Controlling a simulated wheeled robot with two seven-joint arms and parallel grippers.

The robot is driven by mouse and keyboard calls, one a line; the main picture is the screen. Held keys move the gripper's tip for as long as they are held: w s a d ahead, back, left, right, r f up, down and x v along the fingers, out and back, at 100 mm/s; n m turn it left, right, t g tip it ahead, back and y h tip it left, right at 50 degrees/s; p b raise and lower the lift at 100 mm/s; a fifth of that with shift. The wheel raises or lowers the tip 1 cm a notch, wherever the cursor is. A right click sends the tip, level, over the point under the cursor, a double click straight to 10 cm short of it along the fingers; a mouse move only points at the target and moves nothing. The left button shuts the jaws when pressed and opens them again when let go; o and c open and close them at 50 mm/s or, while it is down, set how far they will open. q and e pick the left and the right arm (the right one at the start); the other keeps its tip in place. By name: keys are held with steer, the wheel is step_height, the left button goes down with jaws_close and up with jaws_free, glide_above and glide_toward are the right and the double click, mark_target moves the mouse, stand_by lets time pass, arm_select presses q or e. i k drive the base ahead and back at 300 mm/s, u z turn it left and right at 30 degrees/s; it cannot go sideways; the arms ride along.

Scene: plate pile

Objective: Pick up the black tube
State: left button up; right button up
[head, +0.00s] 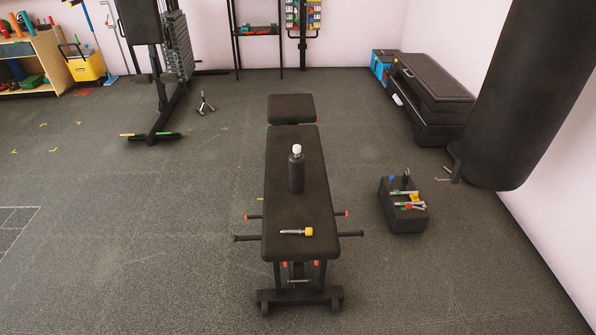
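A black upright cylinder with a white cap (297,170) stands on the bench pad; it is the most tube-like black thing on the bench, though I cannot tell for sure that it is the black tube. The black weight bench (285,205) stands in the middle of the room. A small silver tool with a yellow end (297,232) lies on the pad nearer to me than the cylinder. Neither of my grippers is in view.
A dark box with several coloured tools (405,222) sits on the floor right of the bench. A large black punching bag (530,90) hangs at the right. Black stacked platforms (433,90) stand by the right wall.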

mark_target(297, 166)
steer(key=z, duration=0.1)
steer(key=i, duration=1.35)
steer(key=u, duration=0.2)
